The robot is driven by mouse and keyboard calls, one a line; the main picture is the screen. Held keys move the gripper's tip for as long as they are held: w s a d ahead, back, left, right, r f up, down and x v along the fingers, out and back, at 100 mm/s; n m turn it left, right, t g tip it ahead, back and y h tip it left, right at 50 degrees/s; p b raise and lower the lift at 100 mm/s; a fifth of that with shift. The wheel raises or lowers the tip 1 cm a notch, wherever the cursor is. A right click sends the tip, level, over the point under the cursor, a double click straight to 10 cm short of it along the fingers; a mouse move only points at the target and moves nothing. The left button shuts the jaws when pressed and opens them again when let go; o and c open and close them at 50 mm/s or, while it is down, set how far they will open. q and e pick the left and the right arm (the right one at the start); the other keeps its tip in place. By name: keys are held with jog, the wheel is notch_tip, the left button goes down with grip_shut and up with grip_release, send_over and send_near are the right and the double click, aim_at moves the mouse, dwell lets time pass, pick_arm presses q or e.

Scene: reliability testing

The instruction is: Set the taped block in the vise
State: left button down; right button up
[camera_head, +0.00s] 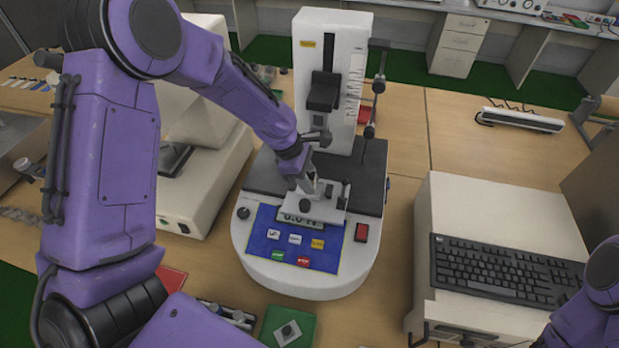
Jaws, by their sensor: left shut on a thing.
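A white testing machine (309,40) with a dark column slide and a blue button panel (268,247) stands at the center of the table. A small metal vise-like fixture (335,195) with a dark knob sits on its dark deck, just behind the panel. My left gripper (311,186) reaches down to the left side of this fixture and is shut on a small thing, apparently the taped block. The block is mostly hidden by the fingers, so I cannot tell whether it touches the vise. My right gripper is out of view; only part of that arm shows at lower right.
A white box with a black keyboard (494,270) stands at right. A cream machine (195,192) stands at left, partly behind my left arm. A green pad (271,321) with a metal piece lies at the front edge. The table at back right is mostly clear.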

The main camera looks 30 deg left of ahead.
pick_arm(q)
jog(key=shift+w+f, duration=0.2)
jog(key=shift+w, duration=0.25)
jog(key=c, duration=0.8)
grip_release()
jog(key=shift+d, duration=0.1)
jog(key=shift+s+r, duration=0.15)
jog(key=shift+s, duration=0.1)
jog(key=b+v, duration=0.1)
jog(key=v, duration=1.1)
jog(key=shift+w+b, duration=0.15)
jog(key=shift+b, duration=0.25)
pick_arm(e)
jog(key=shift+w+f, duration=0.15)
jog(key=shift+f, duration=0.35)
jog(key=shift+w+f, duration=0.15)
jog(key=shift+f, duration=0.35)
